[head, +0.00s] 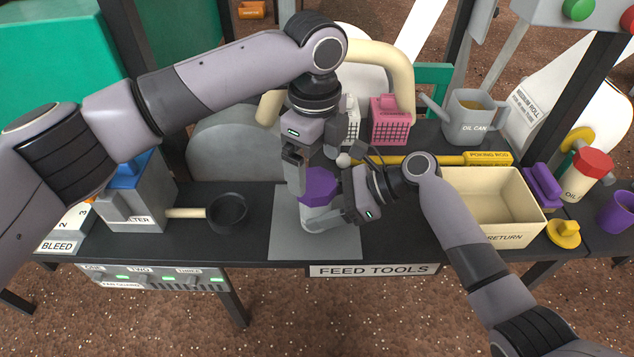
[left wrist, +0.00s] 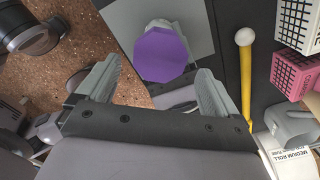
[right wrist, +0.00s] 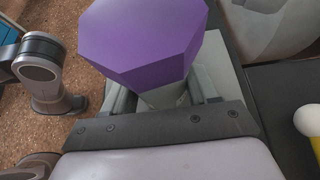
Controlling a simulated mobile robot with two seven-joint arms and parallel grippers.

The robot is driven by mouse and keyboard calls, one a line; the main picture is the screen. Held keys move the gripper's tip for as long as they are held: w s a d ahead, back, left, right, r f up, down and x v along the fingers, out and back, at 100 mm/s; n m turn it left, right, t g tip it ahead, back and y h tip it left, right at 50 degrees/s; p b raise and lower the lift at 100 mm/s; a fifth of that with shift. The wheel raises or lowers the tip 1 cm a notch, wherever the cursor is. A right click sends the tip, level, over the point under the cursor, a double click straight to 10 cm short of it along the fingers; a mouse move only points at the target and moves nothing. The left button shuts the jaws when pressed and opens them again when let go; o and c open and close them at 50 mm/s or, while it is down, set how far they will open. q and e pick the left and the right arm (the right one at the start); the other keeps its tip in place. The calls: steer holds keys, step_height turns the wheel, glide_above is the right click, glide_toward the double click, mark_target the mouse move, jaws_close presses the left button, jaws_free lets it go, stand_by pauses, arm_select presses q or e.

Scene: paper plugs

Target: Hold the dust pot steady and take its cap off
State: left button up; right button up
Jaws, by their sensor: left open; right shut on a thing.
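The dust pot (head: 318,216) is a pale grey pot standing on a grey mat (head: 285,240) on the bench. Its purple faceted cap (head: 318,184) sits on top and also shows in the left wrist view (left wrist: 162,54) and the right wrist view (right wrist: 145,40). My right gripper (head: 338,206) is shut on the pot's body, below the cap; the pot body (right wrist: 165,97) shows between its fingers. My left gripper (head: 298,180) is above and beside the cap, pointing down. Its fingers (left wrist: 152,82) are spread wide and empty, apart from the cap as far as I can tell.
A yellow poking rod (head: 435,159) lies behind the pot. A cream return bin (head: 530,207) stands at the right. A black pan (head: 228,212) and the filter box (head: 135,200) stand at the left.

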mark_target(315, 181)
stand_by(0.4)
arm_select(q)
steer(key=shift+f, duration=2)
steer(key=shift+c, duration=0.2)
steer(key=c, duration=1.1)
steer(key=shift+o, duration=0.2)
steer(key=n, duration=0.3)
